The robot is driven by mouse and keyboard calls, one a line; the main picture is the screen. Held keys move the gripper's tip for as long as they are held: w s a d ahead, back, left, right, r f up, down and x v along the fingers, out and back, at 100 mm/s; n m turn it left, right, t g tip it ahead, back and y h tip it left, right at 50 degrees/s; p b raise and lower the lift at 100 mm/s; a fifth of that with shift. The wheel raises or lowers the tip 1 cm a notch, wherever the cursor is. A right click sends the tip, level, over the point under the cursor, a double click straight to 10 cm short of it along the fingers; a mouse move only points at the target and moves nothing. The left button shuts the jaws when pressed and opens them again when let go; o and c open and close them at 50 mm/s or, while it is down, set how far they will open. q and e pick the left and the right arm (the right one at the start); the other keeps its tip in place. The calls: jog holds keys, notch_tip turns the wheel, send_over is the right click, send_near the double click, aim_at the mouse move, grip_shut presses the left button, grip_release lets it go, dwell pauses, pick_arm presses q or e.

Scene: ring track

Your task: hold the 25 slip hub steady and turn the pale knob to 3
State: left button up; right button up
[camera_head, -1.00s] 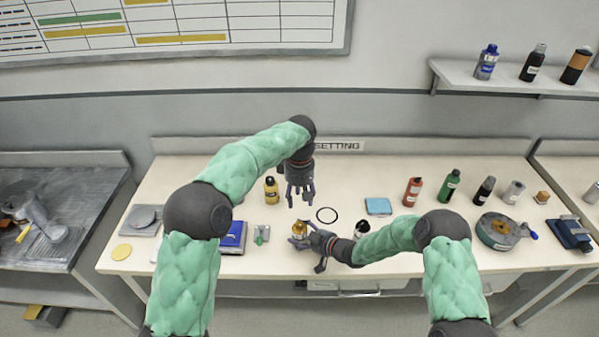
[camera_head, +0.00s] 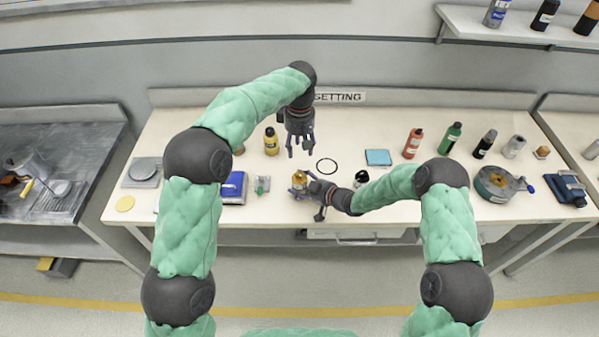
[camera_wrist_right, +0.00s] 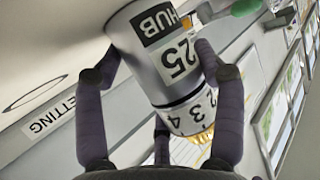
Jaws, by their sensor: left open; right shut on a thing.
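A white band with 2, 3 and 4 shows at one end, beside a golden part (camera_wrist_right: 188,152). My right gripper (camera_head: 303,182) is shut around the hub near the front of the bench; its dark fingers clasp the hub in the right wrist view (camera_wrist_right: 157,72). My left gripper (camera_head: 300,146) is open, empty and apart, behind the hub, fingers pointing down.
A yellow bottle (camera_head: 271,143) stands left of my left gripper. Several bottles and a round device (camera_head: 497,182) stand farther right.

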jog(key=o, duration=1.4)
jog(key=shift+c, duration=0.2)
jog(key=shift+d, duration=0.1)
jog(key=v, duration=1.1)
jog(key=shift+s+d+r, duration=0.25)
jog(key=shift+d, duration=0.05)
